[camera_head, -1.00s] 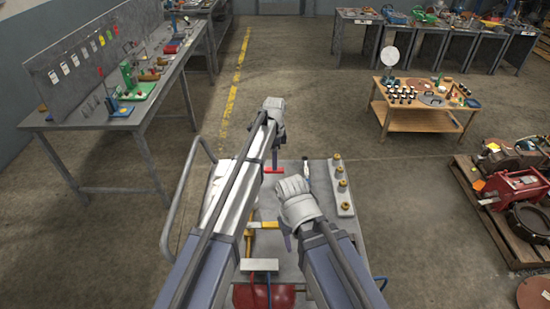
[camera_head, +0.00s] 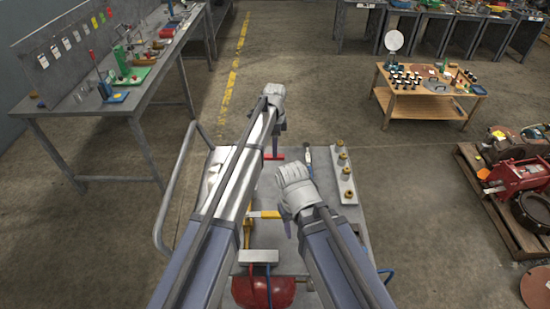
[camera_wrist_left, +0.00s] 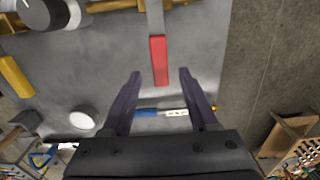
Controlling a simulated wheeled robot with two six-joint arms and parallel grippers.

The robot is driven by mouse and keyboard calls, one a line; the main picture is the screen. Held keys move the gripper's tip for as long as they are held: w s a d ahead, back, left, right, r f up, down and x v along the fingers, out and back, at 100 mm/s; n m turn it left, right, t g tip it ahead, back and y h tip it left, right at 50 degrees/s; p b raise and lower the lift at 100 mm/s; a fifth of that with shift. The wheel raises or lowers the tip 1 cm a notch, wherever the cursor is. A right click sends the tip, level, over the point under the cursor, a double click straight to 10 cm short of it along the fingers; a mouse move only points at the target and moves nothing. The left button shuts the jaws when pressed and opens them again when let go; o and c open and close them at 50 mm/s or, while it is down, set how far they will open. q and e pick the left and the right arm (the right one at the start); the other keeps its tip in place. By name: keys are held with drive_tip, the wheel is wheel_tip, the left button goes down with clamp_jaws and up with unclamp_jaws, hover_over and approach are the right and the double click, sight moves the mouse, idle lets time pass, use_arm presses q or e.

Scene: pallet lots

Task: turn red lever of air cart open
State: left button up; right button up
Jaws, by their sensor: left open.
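The air cart (camera_head: 338,230) stands in front of me, partly hidden by my arms. Its red lever (camera_head: 280,156) shows beside my left gripper (camera_head: 275,150) in the head view. In the left wrist view the red lever (camera_wrist_left: 159,62) is a red grip on a grey arm, its end just ahead of the space between the fingertips. My left gripper (camera_wrist_left: 160,73) is open with nothing between its fingertips. A yellow lever (camera_head: 265,214) also sits on the cart. My right gripper (camera_head: 287,228) hangs over the cart; its fingers are too unclear to tell open or shut.
A rail with brass fittings (camera_head: 344,172) runs along the cart's right side. A blue and white tool (camera_wrist_left: 160,113) lies on the panel beyond the left fingers. A wooden table (camera_head: 425,107) and loaded pallet (camera_head: 510,225) stand right; a grey workbench (camera_head: 150,100) stands left.

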sight(267, 158)
use_arm(q)
drive_tip(key=shift+f+b, duration=1.45)
drive_tip(key=shift+f, duration=0.55)
use_arm(e)
drive_tip(key=shift+f, duration=1.95)
use_arm(q)
drive_tip(key=shift+c, duration=0.3)
clamp_jaws()
